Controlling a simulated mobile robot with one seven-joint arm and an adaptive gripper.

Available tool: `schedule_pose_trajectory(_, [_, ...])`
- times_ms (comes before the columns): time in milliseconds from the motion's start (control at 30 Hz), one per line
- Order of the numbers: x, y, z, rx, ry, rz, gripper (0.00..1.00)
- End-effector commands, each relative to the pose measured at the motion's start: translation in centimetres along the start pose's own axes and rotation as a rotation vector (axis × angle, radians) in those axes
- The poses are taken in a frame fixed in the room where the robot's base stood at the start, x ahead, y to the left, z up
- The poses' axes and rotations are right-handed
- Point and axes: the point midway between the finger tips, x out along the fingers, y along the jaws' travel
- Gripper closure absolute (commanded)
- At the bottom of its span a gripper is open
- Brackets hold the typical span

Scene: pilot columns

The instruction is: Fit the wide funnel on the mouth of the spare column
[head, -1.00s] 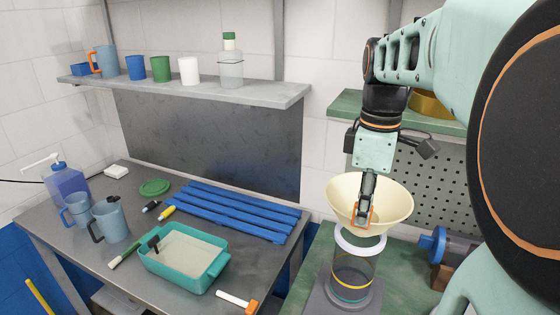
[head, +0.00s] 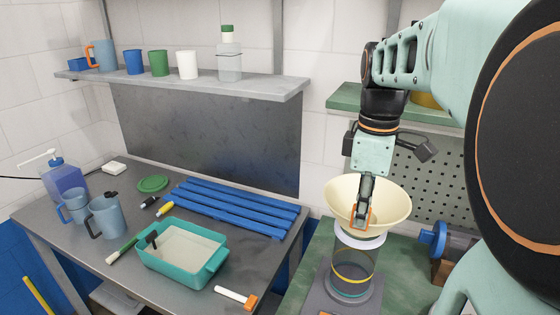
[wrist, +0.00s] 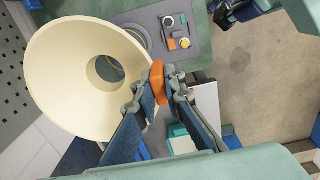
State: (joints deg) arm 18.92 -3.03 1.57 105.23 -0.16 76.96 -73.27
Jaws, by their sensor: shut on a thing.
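The wide funnel (head: 341,199) is cream-coloured, with a broad cone and an orange grip tab at its near side. My gripper (head: 362,210) is shut on this tab and holds the funnel upright. The spare column (head: 353,268) is a clear tube with a yellow band and a white collar (head: 362,241), standing on a grey base. The funnel is right above the collar and hides part of it; whether they touch I cannot tell. In the wrist view the funnel (wrist: 65,75) fills the left, with a ring partly showing through its hole. My fingers (wrist: 160,92) grip the orange tab.
A blue-ended cylinder (head: 436,240) lies right of the column on the green bench (head: 315,262). The grey table (head: 190,290) at left carries a teal tub (head: 180,262), blue slats (head: 235,208) and jugs. A shelf with cups hangs above.

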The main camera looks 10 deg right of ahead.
Motion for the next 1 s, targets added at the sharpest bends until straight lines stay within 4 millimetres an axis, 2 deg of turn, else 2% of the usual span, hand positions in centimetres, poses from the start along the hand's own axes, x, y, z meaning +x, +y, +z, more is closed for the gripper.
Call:
schedule_pose_trajectory(700, [1.9, 0.0, 0.0, 0.000, 0.000, 0.000, 1.00])
schedule_pose_trajectory(733, [1.8, 0.0, 0.0, 0.000, 0.000, 0.001, 0.88])
schedule_pose_trajectory(900, [1.8, 0.0, 0.0, 0.000, 0.000, 0.000, 0.70])
schedule_pose_trajectory(1000, [1.8, 0.0, 0.0, 0.000, 0.000, 0.000, 0.70])
